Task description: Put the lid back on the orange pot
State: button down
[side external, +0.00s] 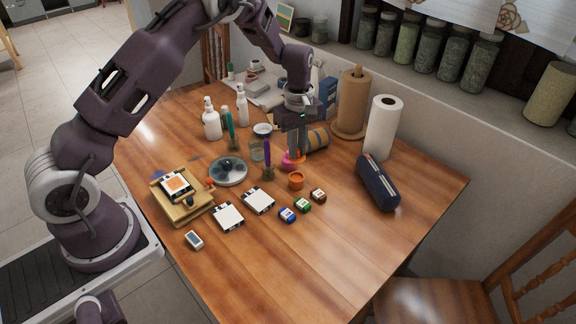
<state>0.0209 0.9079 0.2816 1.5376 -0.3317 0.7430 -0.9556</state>
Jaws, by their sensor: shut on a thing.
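The orange pot (296,181) stands upright on the wooden table near its middle, with its top seemingly uncovered. My gripper (297,153) points down just behind the pot. It is shut on a small orange piece (298,158), which looks like the lid. The piece is apart from the pot, above and behind its rim in the picture. A pink object (288,165) sits directly below and left of the fingers. I cannot tell whether the held piece touches it. The fingertips are small and partly hidden here.
Blue (287,215), green (302,205) and brown (318,195) small pots stand in front. A purple item (267,157) in a holder stands left of the gripper, a lying barrel (315,140) behind. A dark case (377,183) lies right. The table front is clear.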

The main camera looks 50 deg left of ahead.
jog(key=shift+w+f, duration=0.1)
jog(key=shift+f, duration=3.1)
jog(key=shift+f, duration=0.15)
jog(key=c, duration=0.8)
grip_release()
jog(key=shift+c, duration=0.2)
jog(key=shift+r, duration=3.55)
jog(key=shift+c, duration=0.4)
